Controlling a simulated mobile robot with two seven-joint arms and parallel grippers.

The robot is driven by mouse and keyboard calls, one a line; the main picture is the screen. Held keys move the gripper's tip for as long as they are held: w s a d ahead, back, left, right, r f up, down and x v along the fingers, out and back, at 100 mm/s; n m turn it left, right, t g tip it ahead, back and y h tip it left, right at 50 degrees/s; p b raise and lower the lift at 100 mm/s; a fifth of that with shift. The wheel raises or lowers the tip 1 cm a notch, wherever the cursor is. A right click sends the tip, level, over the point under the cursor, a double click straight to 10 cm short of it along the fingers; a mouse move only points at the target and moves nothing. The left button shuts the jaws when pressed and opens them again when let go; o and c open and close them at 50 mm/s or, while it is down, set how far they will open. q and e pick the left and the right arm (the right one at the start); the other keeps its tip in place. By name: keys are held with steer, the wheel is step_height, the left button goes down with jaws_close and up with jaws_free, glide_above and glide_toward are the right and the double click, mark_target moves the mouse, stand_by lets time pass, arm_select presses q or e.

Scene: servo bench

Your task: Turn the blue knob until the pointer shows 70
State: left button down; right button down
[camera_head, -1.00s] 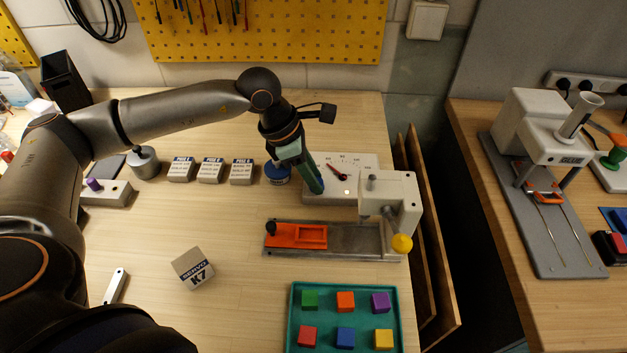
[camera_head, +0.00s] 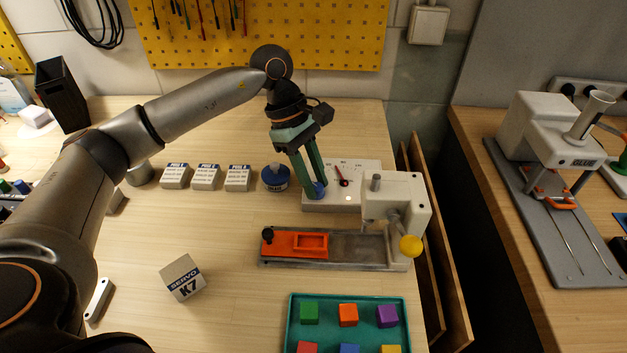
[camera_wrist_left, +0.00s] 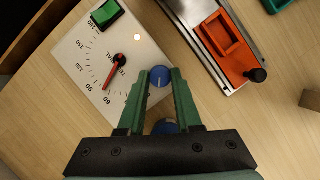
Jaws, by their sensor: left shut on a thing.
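The blue knob (camera_wrist_left: 159,76) sits on the white dial box (camera_wrist_left: 140,62), with a white mark on its top. My left gripper (camera_wrist_left: 158,80) is shut on the knob, one green finger on each side. In the head view the knob (camera_head: 318,190) shows at the fingertips of my left gripper (camera_head: 317,188). The red pointer (camera_wrist_left: 115,73) lies between the 60 and 90 marks, closer to 60; I cannot read the exact value. It also shows in the head view (camera_head: 340,175), tilted slightly left of upright. My right gripper is not in view.
A blue round container (camera_head: 276,178) stands just left of the dial box. A grey press with an orange block (camera_head: 283,244) lies in front. A teal tray (camera_head: 295,312) holds coloured cubes. A servo box (camera_head: 182,278) stands front left, with bare bench around it.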

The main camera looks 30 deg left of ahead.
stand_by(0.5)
arm_select(q)
steer(key=c, duration=0.6)
jaws_free()
steer(key=shift+r, duration=0.1)
steer(key=v, duration=1.2)
steer(key=shift+r, duration=0.2)
